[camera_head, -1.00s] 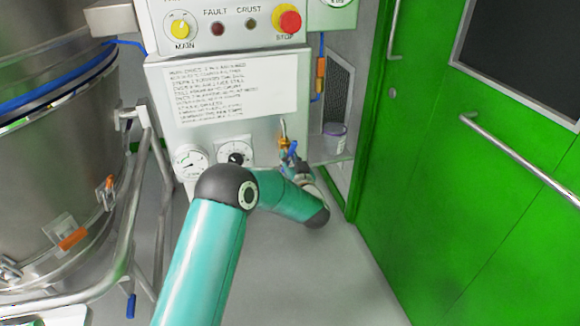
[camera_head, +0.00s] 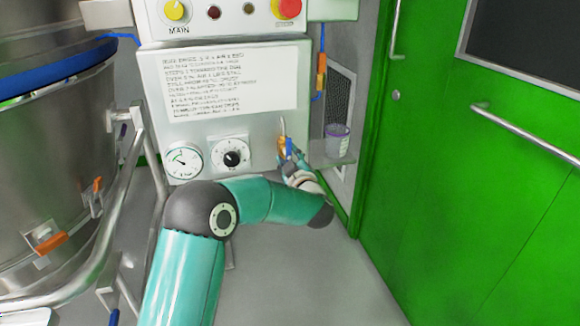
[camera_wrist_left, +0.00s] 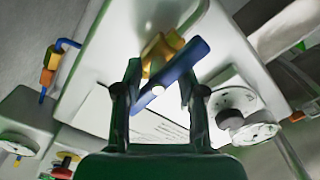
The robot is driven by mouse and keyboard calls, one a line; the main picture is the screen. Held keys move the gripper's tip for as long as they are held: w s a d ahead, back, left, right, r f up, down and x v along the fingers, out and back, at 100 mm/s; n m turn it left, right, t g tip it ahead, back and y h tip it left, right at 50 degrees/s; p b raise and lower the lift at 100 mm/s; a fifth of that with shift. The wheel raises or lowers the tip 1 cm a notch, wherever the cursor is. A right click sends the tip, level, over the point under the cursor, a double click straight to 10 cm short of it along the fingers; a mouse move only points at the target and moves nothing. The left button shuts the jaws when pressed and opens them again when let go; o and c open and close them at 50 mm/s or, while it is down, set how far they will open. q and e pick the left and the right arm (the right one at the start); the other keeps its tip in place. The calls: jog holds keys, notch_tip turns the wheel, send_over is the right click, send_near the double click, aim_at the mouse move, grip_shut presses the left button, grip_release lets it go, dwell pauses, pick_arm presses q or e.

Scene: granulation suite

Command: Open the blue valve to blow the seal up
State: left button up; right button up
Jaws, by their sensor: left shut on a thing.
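The blue valve has a brass body (camera_head: 283,146) on the right part of the grey panel, under the printed sheet. In the left wrist view its blue handle (camera_wrist_left: 180,71) slants across in front of the yellow brass body (camera_wrist_left: 160,50). My left gripper (camera_wrist_left: 160,92) has one finger on each side of the handle and is shut on it. In the head view my left gripper (camera_head: 291,160) is at the valve and hides most of the handle. A pressure gauge (camera_head: 184,161) sits at the panel's lower left. My right gripper is not in view.
A black dial (camera_head: 233,155) sits between gauge and valve. Right of the panel, a lidded tub (camera_head: 337,138) stands on a small shelf. A steel vessel (camera_head: 50,150) with a tubular frame is at the left. Green doors (camera_head: 460,190) fill the right.

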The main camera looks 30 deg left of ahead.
pick_arm(q)
jog(key=shift+o, duration=0.6)
jog(key=shift+n+b, duration=0.45)
jog(key=shift+n, duration=0.25)
jog(key=o, duration=1.1)
jog(key=v, duration=1.2)
